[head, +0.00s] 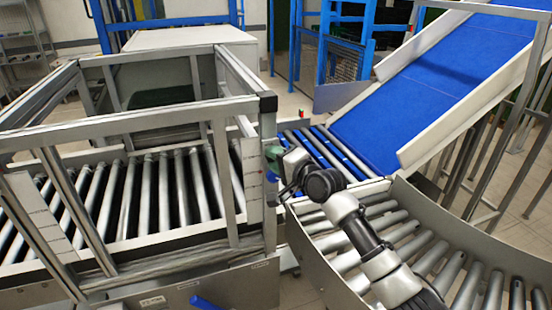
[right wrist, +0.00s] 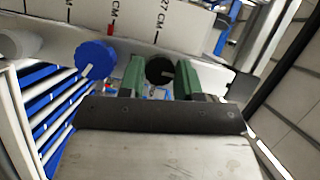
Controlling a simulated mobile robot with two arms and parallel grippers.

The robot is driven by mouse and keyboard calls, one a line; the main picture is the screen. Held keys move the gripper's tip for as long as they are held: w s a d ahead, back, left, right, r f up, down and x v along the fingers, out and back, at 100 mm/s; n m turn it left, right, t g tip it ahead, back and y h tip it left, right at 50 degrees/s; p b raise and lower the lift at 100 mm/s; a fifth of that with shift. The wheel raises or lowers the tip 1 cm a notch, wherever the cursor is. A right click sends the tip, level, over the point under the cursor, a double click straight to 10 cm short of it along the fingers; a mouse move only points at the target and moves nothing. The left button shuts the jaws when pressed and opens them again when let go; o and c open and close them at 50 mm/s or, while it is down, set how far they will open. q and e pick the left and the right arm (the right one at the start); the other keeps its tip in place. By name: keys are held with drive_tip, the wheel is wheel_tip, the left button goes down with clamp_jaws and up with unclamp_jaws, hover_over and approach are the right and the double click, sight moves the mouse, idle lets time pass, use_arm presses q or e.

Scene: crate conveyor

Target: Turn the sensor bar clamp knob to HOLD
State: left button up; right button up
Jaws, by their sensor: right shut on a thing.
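A black round knob (right wrist: 160,71) with a pale pointer line sits below a white scale plate (right wrist: 130,18) marked in CM, in the right wrist view. My right gripper (right wrist: 160,84) has its green fingers on either side of this knob and is shut on it. A blue knob (right wrist: 95,60) stands apart to its left. In the head view my right gripper (head: 272,160) reaches to the right end of the metal frame. The knobs cannot be made out there, and no HOLD label is readable. My left gripper is not in view.
The metal guard frame (head: 130,107) stands over the roller conveyor (head: 120,205) on the left. A curved roller section (head: 425,262) lies under my right arm. A blue belt incline (head: 430,75) rises at the right.

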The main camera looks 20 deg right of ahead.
drive_tip(key=o, duration=0.9)
drive_tip(key=shift+s, duration=0.1)
drive_tip(key=shift+b+v, duration=1.65)
drive_tip(key=shift+v, duration=3.7)
